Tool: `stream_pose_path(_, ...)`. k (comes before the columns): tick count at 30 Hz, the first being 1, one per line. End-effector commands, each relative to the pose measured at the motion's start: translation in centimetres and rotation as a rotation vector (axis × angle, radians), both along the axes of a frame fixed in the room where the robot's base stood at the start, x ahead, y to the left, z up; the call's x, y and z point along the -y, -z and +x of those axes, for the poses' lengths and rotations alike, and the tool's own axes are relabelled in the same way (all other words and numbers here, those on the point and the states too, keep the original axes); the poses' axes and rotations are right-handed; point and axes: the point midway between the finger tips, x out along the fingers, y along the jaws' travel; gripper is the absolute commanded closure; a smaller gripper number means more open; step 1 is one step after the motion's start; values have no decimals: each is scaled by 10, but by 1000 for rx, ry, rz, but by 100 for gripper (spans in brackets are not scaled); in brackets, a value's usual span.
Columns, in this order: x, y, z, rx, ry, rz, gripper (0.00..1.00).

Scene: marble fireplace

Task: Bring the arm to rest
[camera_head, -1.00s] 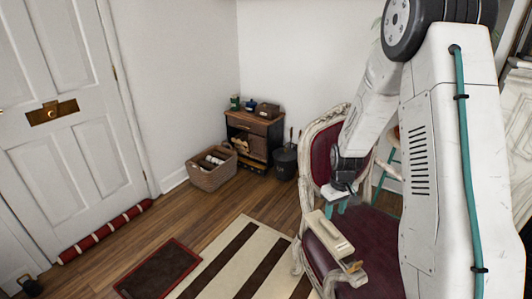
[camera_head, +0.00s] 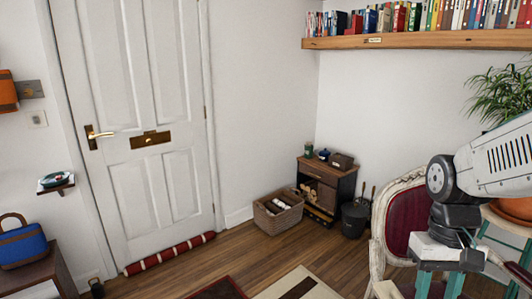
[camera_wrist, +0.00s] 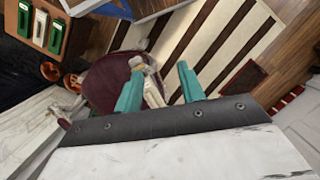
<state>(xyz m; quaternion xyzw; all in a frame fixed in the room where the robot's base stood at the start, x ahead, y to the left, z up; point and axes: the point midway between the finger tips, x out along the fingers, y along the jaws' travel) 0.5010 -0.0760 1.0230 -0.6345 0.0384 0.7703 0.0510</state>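My gripper (camera_head: 440,284) hangs at the lower right of the head view, in front of the maroon chair (camera_head: 408,215) with its pale carved frame. My arm is folded, with its pale link reaching in from the right edge. In the wrist view my gripper (camera_wrist: 160,88) has its two teal fingers clearly apart. A cream object (camera_wrist: 155,96) shows in the gap, seemingly below the fingers by the chair's maroon seat (camera_wrist: 108,82). I see nothing held. The fingertips are cut off by the bottom of the head view.
A bookshelf (camera_head: 420,41) runs along the upper right wall. A leafy plant (camera_head: 500,95) is close to my arm. A wicker basket (camera_head: 278,218), a small wooden cabinet (camera_head: 327,190) and a black bucket (camera_head: 354,219) stand at the back.

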Motion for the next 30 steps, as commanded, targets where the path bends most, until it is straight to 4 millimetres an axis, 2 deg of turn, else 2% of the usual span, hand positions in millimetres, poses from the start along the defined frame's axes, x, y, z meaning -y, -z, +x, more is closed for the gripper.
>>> stream_pose_path(1, -7, -13, -13, 27, -8, -7, 61)
stream_pose_path(3, -15, -27, -30, 56, -17, -13, 61)
stream_pose_path(6, -26, -42, -52, 108, -37, -21, 61)
stream_pose_path(10, -35, -58, -71, 193, -75, -26, 61)
stream_pose_path(18, -44, -76, -81, 306, -120, -30, 61)
stream_pose_path(30, -45, -77, -81, 307, -125, -29, 61)
